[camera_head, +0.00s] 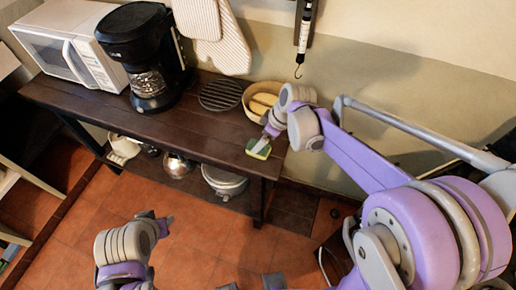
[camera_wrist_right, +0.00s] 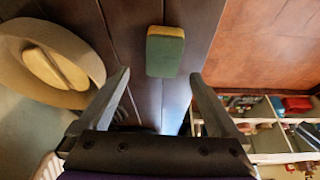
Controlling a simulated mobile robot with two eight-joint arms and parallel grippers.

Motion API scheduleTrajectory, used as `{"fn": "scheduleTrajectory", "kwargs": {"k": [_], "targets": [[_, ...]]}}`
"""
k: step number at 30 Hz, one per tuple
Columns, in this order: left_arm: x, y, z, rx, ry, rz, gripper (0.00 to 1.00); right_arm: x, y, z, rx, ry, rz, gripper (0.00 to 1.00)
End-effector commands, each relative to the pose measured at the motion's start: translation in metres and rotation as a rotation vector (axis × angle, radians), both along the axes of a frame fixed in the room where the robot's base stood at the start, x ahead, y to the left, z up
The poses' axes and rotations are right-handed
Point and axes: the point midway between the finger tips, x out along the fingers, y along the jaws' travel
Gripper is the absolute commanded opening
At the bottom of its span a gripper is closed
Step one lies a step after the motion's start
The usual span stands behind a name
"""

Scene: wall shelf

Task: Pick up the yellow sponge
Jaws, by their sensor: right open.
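The yellow sponge (camera_head: 259,149) lies on the dark wooden shelf top near its front right edge. It shows a green face and a yellow side, also in the right wrist view (camera_wrist_right: 165,52). My right gripper (camera_head: 267,134) is just behind and above the sponge. In the right wrist view my right gripper (camera_wrist_right: 159,77) is open, and the sponge appears just beyond the fingertips, between their lines, with nothing held. My left gripper (camera_head: 157,219) hangs low over the floor, away from the shelf; its jaw state is unclear.
A dark round trivet (camera_head: 221,95), a coffee maker (camera_head: 146,50) and a microwave (camera_head: 67,50) stand further left. Pots sit on the lower shelf. The shelf top left of the sponge is clear.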

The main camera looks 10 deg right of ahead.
Motion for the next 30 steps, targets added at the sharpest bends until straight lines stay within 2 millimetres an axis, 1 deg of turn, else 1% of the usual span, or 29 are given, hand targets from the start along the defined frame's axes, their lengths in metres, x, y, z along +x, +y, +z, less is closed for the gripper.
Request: {"fn": "scheduleTrajectory", "kwargs": {"k": [6,9,12,18,20,21,26,30], "targets": [[0.0,0.0,0.0,0.0,0.0,0.0,0.39,0.003,0.01,-0.031,0.0,0.0,0.002,0.97],[0.0,0.0,-0.001,0.0,0.0,0.0,0.39,0.006,0.013,-0.041,0.001,0.001,0.0,0.97],[0.0,0.0,-0.001,0.0,0.001,0.0,0.39,0.007,0.015,-0.046,0.001,0.001,0.0,0.97],[0.0,0.0,-0.001,0.0,0.001,0.0,0.39,0.007,0.015,-0.046,0.0,0.0,0.0,0.97],[0.0,0.0,-0.001,0.0,0.001,0.0,0.39,0.007,0.015,-0.046,0.0,0.0,0.0,0.89],[0.0,0.0,-0.001,0.0,0.001,0.0,0.39,0.007,0.015,-0.046,0.0,0.0,0.0,0.81],[0.0,0.0,-0.001,0.0,0.0,0.0,0.39,0.007,0.015,-0.046,0.0,0.0,0.0,0.53],[0.0,0.0,-0.001,0.0,0.0,0.0,0.39,0.007,0.015,-0.046,0.0,0.0,0.0,0.27]]}}
